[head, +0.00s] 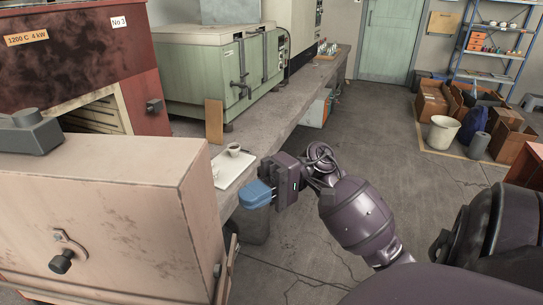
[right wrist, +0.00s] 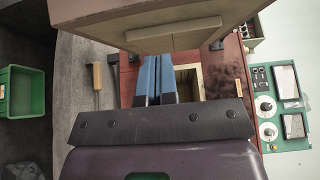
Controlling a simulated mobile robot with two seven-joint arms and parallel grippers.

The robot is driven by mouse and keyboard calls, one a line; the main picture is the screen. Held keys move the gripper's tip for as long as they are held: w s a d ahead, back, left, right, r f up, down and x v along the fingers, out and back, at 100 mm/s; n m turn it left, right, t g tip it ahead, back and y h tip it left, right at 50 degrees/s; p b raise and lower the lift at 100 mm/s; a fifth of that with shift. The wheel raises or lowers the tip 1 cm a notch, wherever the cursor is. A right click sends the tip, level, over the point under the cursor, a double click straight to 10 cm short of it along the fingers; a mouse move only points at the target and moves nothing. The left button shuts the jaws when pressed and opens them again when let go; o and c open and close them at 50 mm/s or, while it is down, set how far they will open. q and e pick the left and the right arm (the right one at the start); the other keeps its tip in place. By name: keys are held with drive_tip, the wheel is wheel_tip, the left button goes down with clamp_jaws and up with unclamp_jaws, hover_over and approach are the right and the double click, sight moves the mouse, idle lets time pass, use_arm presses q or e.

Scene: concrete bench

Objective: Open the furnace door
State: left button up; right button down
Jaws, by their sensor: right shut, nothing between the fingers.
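The furnace (head: 85,60) is a dark red box at the left of the head view, with a "1200 C 4 kW" label. Its pale beige door (head: 130,235) stands swung out towards me, and part of the chamber opening (head: 98,115) shows behind it. A dark knob handle (head: 62,262) sits on the door's near face. My right gripper (head: 257,194) is shut and empty, to the right of the door and apart from it. In the right wrist view its blue fingers (right wrist: 153,80) lie together, with the door (right wrist: 185,22) above and the chamber opening (right wrist: 188,82) beside them. My left gripper is out of view.
A white tray (head: 236,172) with small cups lies on the concrete bench (head: 285,105) right of the furnace. A green furnace (head: 205,75) stands farther back. A green bin (right wrist: 20,92) shows in the right wrist view. The floor to the right of the bench is open.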

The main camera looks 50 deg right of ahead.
drive_tip(key=s+a+p, duration=0.1)
drive_tip(key=s+a, duration=0.1)
drive_tip(key=a, duration=0.3)
drive_tip(key=shift+a, duration=0.4)
drive_tip(key=shift+a+f, duration=0.1)
